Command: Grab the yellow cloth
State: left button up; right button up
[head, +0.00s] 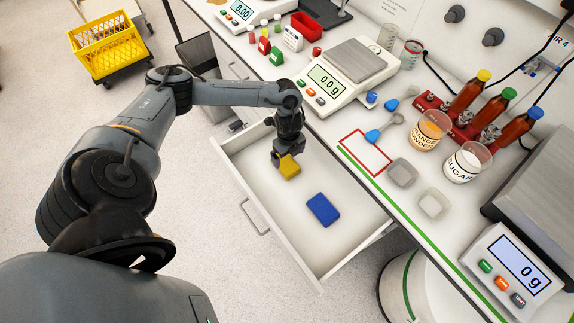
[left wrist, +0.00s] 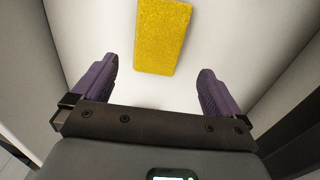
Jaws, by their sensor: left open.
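The yellow cloth (head: 289,167) is a small flat rectangular block lying in the open white drawer (head: 345,228). In the left wrist view the yellow cloth (left wrist: 163,36) is ahead of the fingertips and lies roughly between their lines. My left gripper (head: 279,157) is above the drawer, right beside the yellow cloth, and covers part of it in the head view. In the left wrist view the two purple fingers of my left gripper (left wrist: 158,80) are wide apart with nothing between them. My right gripper is in neither view.
A blue cloth (head: 322,209) lies in the same drawer, nearer the front right. The drawer walls surround the gripper. The counter above holds a scale (head: 347,75), bottles in a red rack (head: 470,122), an orange powder jar (head: 430,131) and a sugar jar (head: 466,162).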

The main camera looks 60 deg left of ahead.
aim_at(288, 165)
pick_arm(q)
jog(key=shift+s+d+f+b, duration=0.1)
jog(key=shift+f+b, duration=0.25)
jog(key=shift+f, duration=1.25)
jog(key=shift+s+f+b, duration=0.1)
jog(key=shift+f+b, duration=0.2)
jog(key=shift+f, duration=1.3)
jog(key=shift+c, duration=0.5)
jog(key=c, duration=1)
jog(key=shift+r, duration=0.1)
